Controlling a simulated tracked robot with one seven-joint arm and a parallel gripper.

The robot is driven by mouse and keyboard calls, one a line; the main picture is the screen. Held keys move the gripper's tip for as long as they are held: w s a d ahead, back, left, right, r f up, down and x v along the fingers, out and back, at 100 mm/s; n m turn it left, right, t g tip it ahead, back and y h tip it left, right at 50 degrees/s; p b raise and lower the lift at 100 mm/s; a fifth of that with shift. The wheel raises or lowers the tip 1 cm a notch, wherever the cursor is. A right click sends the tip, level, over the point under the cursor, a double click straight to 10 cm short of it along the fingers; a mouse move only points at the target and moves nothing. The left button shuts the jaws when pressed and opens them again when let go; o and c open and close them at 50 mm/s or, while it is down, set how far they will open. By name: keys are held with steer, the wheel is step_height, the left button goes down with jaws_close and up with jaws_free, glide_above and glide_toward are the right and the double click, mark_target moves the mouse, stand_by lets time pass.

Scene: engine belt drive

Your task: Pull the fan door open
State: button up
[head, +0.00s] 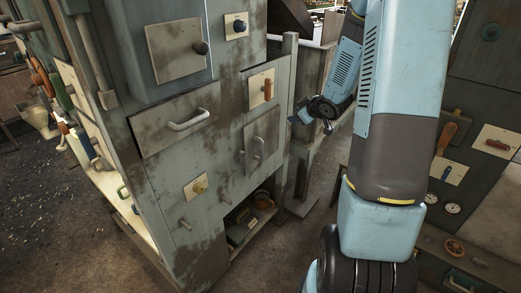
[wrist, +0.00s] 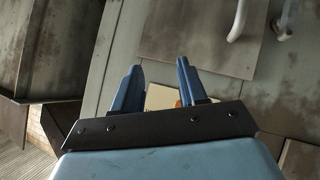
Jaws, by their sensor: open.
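No label marks the fan door; the small grey door with a vertical curved handle (head: 260,148) on the right of the cabinet front may be it, and it looks shut. Its panel (wrist: 222,50) seems to show at the top of the wrist view, with a pale bar handle (wrist: 239,20) on it. My gripper (head: 310,121) is right of the cabinet front, apart from that handle. In the wrist view my gripper (wrist: 158,76) has its two blue fingers spread with nothing held. A cream plate (wrist: 161,97) with an orange part lies partly hidden behind them.
A cream plate with an orange handle (head: 261,88) sits above the small door. A drawer with a pale handle (head: 188,120) and a box with a dark knob (head: 177,50) are to the left. An open shelf (head: 249,219) is below. Another panelled cabinet (head: 490,95) stands right of my arm.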

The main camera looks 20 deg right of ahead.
step_height(320, 180, down, 10)
steer(key=a+n+y, duration=0.1)
steer(key=n+y, duration=0.1)
steer(key=y, duration=0.3)
steer(key=t+y, duration=0.2)
steer(key=y, duration=0.4)
glide_toward(262, 149)
steer(key=shift+m, duration=0.3)
steer(key=x, duration=1)
steer(key=shift+w+f, duration=0.25)
steer(key=shift+w, duration=0.2)
jaws_close()
steer(key=shift+a+g, duration=0.15)
steer(key=shift+g, duration=0.15)
steer(key=shift+s, duration=0.15)
